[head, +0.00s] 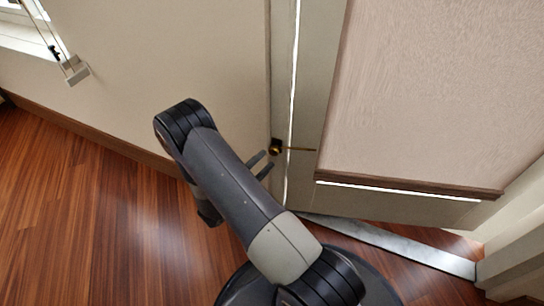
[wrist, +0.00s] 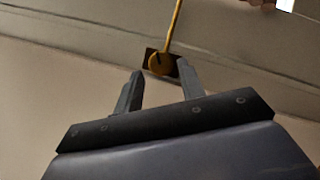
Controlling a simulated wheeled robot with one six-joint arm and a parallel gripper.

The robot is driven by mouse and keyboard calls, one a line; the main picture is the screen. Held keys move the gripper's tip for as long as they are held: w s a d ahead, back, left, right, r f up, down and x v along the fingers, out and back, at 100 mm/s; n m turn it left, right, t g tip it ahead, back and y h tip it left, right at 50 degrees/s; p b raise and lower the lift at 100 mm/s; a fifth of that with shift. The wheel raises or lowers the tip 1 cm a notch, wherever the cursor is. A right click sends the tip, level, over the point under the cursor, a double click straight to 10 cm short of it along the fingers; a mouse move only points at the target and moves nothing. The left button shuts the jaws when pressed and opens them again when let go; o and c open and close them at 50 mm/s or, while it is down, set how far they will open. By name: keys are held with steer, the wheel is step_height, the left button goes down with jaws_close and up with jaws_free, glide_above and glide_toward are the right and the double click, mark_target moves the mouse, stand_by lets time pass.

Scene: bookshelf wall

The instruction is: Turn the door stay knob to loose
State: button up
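The door stay knob (head: 276,146) is a small round brass knob on a dark plate, mounted at the edge of the door frame. A thin brass rod (head: 300,149) runs from it toward the door panel. In the wrist view the knob (wrist: 160,64) shows with a dark mark on its face, and the rod (wrist: 175,22) rises from it. My gripper (head: 262,163) is just below and left of the knob in the head view. In the wrist view my gripper (wrist: 160,75) has its two fingers apart, with the knob beyond their tips, nearer the right finger. Contact cannot be told.
The door (head: 420,95) stands at the right with a bright gap along its edge. A metal threshold strip (head: 400,245) crosses the floor below it. A plain wall (head: 170,50) with a brown skirting board (head: 90,133) is at left. Wooden floor (head: 50,210) is clear at left.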

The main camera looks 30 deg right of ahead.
mark_target(273, 153)
steer(key=shift+x, duration=1.95)
